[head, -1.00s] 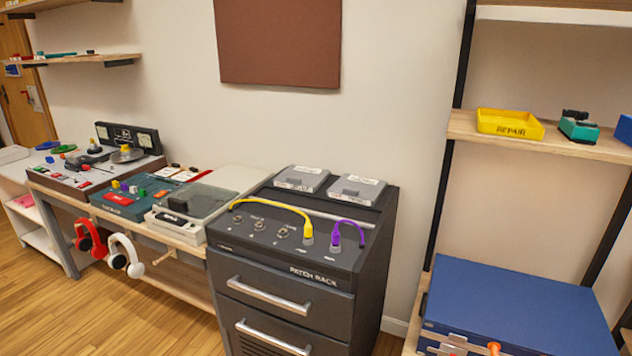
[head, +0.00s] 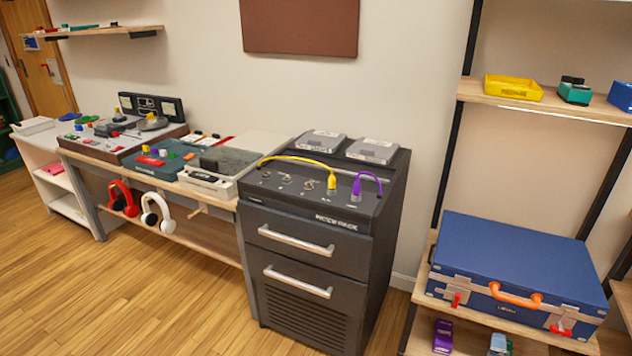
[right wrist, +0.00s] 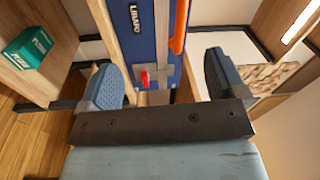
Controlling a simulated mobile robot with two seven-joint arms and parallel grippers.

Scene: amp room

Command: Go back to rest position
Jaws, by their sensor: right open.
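My right gripper (right wrist: 164,80) shows in the right wrist view, with its two blue-grey fingers spread wide and nothing held between them. Beyond the fingers is the blue case (right wrist: 150,50), with a red latch (right wrist: 145,79) and an orange handle (right wrist: 180,25). The fingers look apart from it. In the head view the same blue case (head: 520,258) lies closed on a low wooden shelf at the right, handle and red latches facing front. I cannot clearly make out either gripper in the head view. My left gripper is not in view.
The dark patch rack (head: 315,245) stands in the middle, with yellow and purple cables on top. A wooden bench (head: 220,255) with equipment and hanging headphones is at left. A yellow tray (head: 513,90) is on the upper right shelf. The floor (head: 100,300) at front left is clear.

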